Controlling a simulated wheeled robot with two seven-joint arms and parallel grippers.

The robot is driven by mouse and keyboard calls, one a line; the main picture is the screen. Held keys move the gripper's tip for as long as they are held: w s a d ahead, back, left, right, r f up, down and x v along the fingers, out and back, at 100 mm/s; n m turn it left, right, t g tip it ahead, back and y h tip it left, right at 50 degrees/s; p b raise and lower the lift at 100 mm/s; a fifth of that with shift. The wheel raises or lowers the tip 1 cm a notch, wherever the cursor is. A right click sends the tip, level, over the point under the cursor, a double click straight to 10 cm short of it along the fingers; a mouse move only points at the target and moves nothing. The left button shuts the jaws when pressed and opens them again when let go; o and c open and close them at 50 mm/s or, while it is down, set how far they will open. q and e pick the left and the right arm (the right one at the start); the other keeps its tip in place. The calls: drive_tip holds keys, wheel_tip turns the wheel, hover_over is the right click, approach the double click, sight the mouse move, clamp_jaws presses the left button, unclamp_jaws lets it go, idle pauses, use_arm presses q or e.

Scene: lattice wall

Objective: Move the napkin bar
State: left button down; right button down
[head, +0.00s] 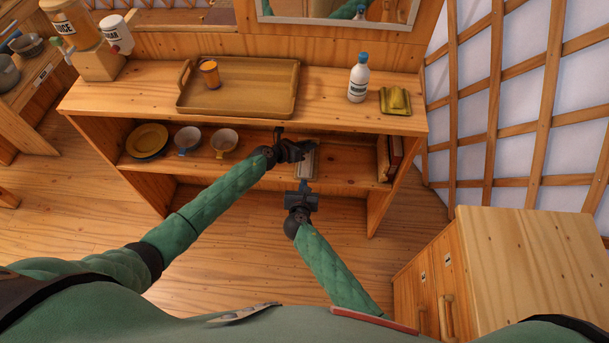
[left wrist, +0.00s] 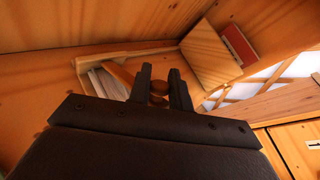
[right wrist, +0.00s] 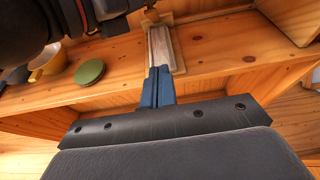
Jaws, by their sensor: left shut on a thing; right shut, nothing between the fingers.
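The napkin holder (head: 304,172), a shallow wooden tray with pale napkins, is on the middle shelf. It also shows in the left wrist view (left wrist: 92,82) and the right wrist view (right wrist: 172,66). My left gripper (head: 311,148) is over its far part, shut on a brown rounded wooden piece (left wrist: 159,88) that looks like the napkin bar; the fingers and arm hide much of it. The bar's strip (left wrist: 118,74) seems to slant over the napkins. My right gripper (head: 304,186) has blue fingers, shut and empty, at the holder's near end (right wrist: 158,84); contact is unclear.
The upper board is above the shelf. It carries a wooden tray (head: 237,108), a white bottle (head: 358,80) and a yellow-green item (head: 396,100). Plates (head: 147,140) and cups (head: 223,141) stand left on the shelf, books (head: 390,155) right. A cabinet (head: 530,255) stands at front right.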

drive_tip(key=x, duration=0.8)
drive_tip(key=shift+w+f, duration=0.1)
drive_tip(key=shift+w, duration=0.3)
drive_tip(key=shift+w+r, duration=0.2)
drive_tip(key=shift+w, duration=0.1)
use_arm(q)
drive_tip(key=shift+a, duration=0.1)
use_arm(e)
drive_tip(key=shift+w+r, duration=0.4)
drive_tip(key=shift+r, duration=0.3)
drive_tip(key=shift+w+r, duration=0.45)
drive_tip(key=shift+r, duration=0.25)
